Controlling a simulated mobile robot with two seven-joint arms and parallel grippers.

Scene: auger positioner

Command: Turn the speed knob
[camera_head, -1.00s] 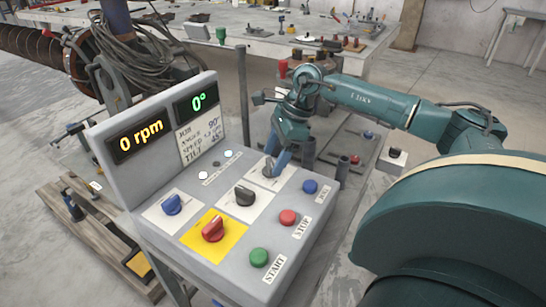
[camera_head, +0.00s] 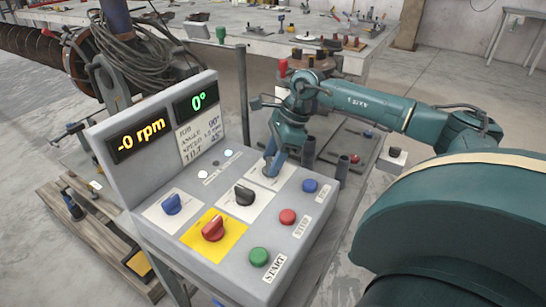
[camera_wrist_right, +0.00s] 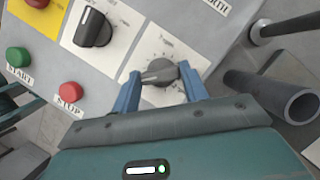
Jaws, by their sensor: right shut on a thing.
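A grey knob (camera_wrist_right: 160,72) with a dial scale on a white plate sits at the far corner of the control panel (camera_head: 186,262). My right gripper (camera_wrist_right: 158,80) has its two blue fingers on either side of this knob and is shut on it. In the head view the right gripper (camera_head: 271,165) reaches down onto the same plate, and its fingers partly hide the knob. I cannot read which knob is labelled speed. My left gripper is not in view.
Nearby on the panel are a black knob (camera_head: 244,194), a blue knob (camera_head: 172,204), a red knob (camera_head: 213,229) on yellow, and green (camera_head: 259,257), red (camera_head: 288,216) and blue (camera_head: 310,186) buttons. An open pipe end (camera_wrist_right: 300,105) stands close beside the gripper.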

